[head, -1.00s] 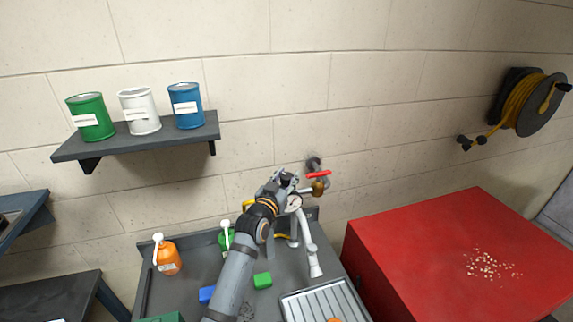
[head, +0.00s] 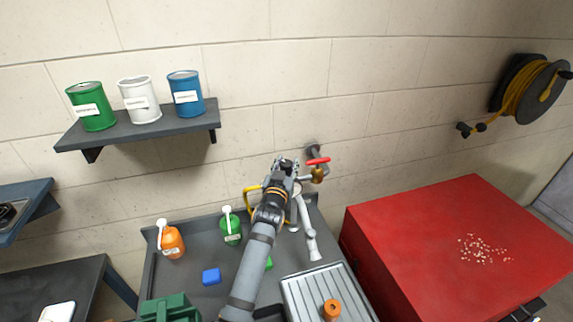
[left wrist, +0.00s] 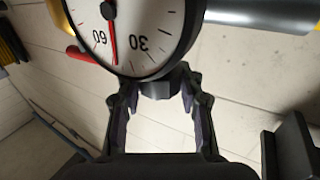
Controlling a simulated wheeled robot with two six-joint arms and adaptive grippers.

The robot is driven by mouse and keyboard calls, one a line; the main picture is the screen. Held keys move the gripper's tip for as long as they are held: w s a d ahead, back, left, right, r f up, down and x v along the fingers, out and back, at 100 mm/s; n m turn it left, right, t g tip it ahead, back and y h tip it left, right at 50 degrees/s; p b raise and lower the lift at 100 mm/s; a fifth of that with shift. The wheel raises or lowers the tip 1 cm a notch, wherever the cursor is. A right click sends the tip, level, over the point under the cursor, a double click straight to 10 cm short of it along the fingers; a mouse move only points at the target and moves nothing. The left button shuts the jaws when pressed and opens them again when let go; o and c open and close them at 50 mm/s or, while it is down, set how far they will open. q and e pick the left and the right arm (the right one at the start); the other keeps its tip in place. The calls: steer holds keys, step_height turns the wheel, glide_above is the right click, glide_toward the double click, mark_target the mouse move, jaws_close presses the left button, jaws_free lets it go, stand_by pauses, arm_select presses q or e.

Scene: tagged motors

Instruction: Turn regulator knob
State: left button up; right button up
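In the left wrist view, a round white pressure gauge (left wrist: 140,28) with a red needle fills the top left. The regulator's dark knob part (left wrist: 162,88) shows just below it. The fingers of my left gripper (left wrist: 163,105) are apart on either side of this part, and wall shows between them. I cannot tell whether the tips touch it. In the head view my left gripper (head: 281,166) is up at the regulator, close to the wall, and hides most of it. My right gripper is not in view.
A red-handled valve (head: 317,161) on a wall pipe is just right of my left gripper. Orange (head: 172,243) and green (head: 232,228) bottles, a blue block (head: 211,276) and a ribbed tray (head: 308,296) are on the grey bench. A red cabinet (head: 400,250) stands right.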

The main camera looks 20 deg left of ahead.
arm_select(q)
steer(key=o, duration=0.5)
steer(key=shift+h, duration=0.3)
